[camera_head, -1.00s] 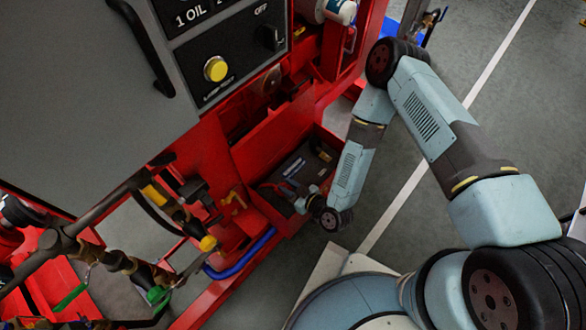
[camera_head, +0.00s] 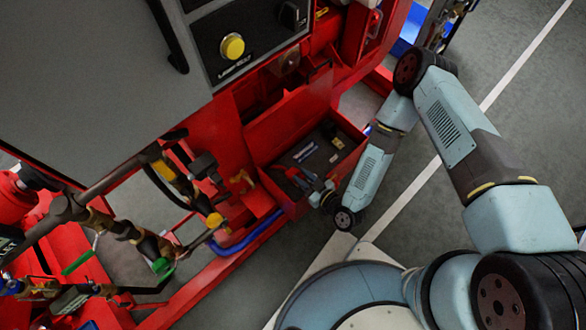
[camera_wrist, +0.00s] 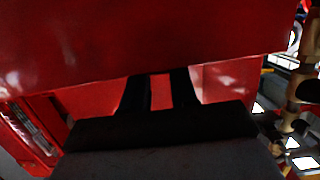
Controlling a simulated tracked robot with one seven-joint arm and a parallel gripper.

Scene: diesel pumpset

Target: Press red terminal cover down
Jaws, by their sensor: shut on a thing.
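The black battery (camera_head: 315,155) lies in an open red box at the machine's base. My gripper (camera_head: 297,178) reaches over the box's near left corner from the right. A small red part, seemingly the red terminal cover (camera_head: 291,173), shows at its fingers. In the wrist view, my gripper's two dark fingers (camera_wrist: 160,84) are close together with a red strip (camera_wrist: 161,92) between them. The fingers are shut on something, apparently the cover. A large red panel (camera_wrist: 140,40) hides the fingertips, so the cover's tilt and seating cannot be told.
Red box walls (camera_head: 290,120) rise around the battery. Open floor (camera_head: 440,220) lies to the right.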

